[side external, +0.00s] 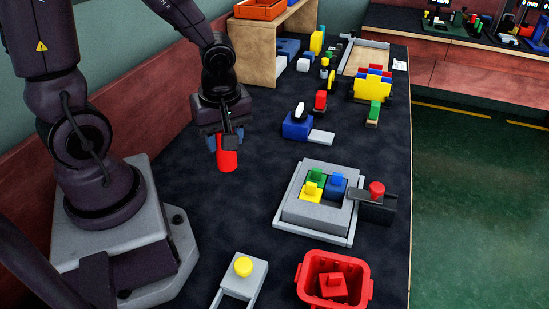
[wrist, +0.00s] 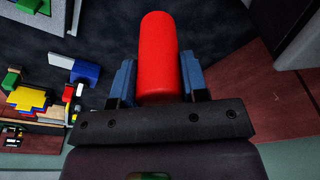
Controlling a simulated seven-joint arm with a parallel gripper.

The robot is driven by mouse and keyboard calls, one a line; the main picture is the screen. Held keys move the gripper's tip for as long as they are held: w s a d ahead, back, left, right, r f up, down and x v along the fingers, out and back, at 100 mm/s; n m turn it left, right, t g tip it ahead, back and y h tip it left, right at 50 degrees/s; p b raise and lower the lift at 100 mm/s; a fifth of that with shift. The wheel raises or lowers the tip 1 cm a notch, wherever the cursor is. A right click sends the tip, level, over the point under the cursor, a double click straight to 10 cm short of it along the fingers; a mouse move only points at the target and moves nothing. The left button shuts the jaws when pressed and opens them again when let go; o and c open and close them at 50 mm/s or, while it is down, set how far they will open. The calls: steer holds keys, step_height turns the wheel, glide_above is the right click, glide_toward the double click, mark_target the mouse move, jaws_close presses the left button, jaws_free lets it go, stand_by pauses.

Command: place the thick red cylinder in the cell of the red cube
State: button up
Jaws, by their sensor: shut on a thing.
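My gripper (side external: 225,140) is shut on a thick red cylinder (side external: 227,158), held above the dark table to the left of the middle. In the wrist view the cylinder (wrist: 160,55) sits between the two blue finger pads. A grey box (side external: 312,214) on the right holds a green piece (side external: 316,175), a blue piece (side external: 337,183) and a yellow piece (side external: 311,191). The inside of its front right corner is hard to make out. A red knobbed cube (side external: 333,287) lies in a red bin (side external: 303,285) at the front. My gripper is well apart from both.
A dark grey block (side external: 376,207) with a red knob (side external: 377,188) adjoins the box's right side. A blue block (side external: 297,125) and several toys stand farther back. The table between gripper and box is clear.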

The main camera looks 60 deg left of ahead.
steer(key=w+d+f+m, duration=0.1)
steer(key=w+d+m, duration=0.2)
steer(key=w, duration=0.3)
steer(key=w+d+f+m+t, duration=0.1)
steer(key=w+d+m, duration=0.25)
steer(key=w, duration=0.25)
steer(key=w+d+f+m, duration=0.2)
steer(key=w+d, duration=0.1)
steer(key=w, duration=0.4)
steer(key=shift+m+h, duration=0.25)
steer(key=shift+h, duration=0.05)
steer(key=shift+w+d+f, duration=0.1)
steer(key=shift+d+f, duration=0.05)
steer(key=shift+f, duration=1.15)
steer(key=shift+w+d+f, duration=0.1)
steer(key=shift+d+f, duration=0.1)
steer(key=shift+f, duration=1.15)
steer(key=shift+d+f, duration=0.15)
steer(key=shift+f, duration=1.15)
steer(key=shift+f, duration=0.2)
steer(key=o, duration=0.8)
steer(key=shift+c, duration=0.2)
